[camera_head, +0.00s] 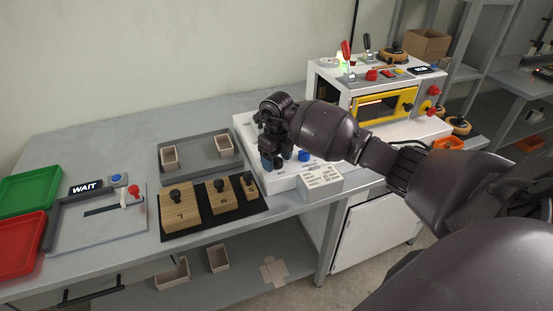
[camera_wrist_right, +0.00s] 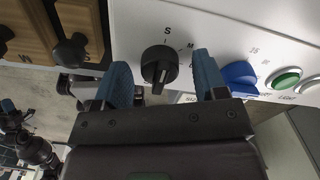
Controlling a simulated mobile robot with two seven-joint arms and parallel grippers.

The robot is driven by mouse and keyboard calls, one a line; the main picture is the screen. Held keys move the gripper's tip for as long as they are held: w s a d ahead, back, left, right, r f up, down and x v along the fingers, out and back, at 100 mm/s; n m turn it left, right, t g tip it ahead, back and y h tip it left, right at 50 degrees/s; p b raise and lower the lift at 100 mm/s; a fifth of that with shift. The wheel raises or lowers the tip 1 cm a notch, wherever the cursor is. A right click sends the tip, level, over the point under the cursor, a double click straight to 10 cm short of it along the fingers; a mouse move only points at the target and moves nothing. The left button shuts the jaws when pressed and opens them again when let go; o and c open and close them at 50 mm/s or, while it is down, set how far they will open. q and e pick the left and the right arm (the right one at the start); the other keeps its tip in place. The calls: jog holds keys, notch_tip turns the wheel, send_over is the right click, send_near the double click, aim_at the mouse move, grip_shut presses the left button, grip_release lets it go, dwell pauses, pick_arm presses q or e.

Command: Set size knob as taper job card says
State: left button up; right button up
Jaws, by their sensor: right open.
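My right gripper (camera_head: 268,160) reaches over the white control panel (camera_head: 244,125). In the right wrist view my right gripper (camera_wrist_right: 162,80) is open, with one blue fingertip on each side of the black size knob (camera_wrist_right: 158,65). I cannot tell whether the fingers touch it. Letters S and M are printed around the knob; its exact setting is unclear. The white job card (camera_head: 320,179) stands at the panel's front edge, its print too small to read. What looks like my left gripper (camera_wrist_right: 12,115) shows small at the wrist view's left edge.
A blue knob (camera_wrist_right: 239,75) and a green button (camera_wrist_right: 286,79) sit right of the size knob. Wooden blocks with black knobs (camera_head: 181,204) lie on a dark mat left of the panel. A white machine with a yellow-framed door (camera_head: 385,104) stands behind right.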

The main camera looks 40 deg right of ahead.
jog(key=c, duration=0.9)
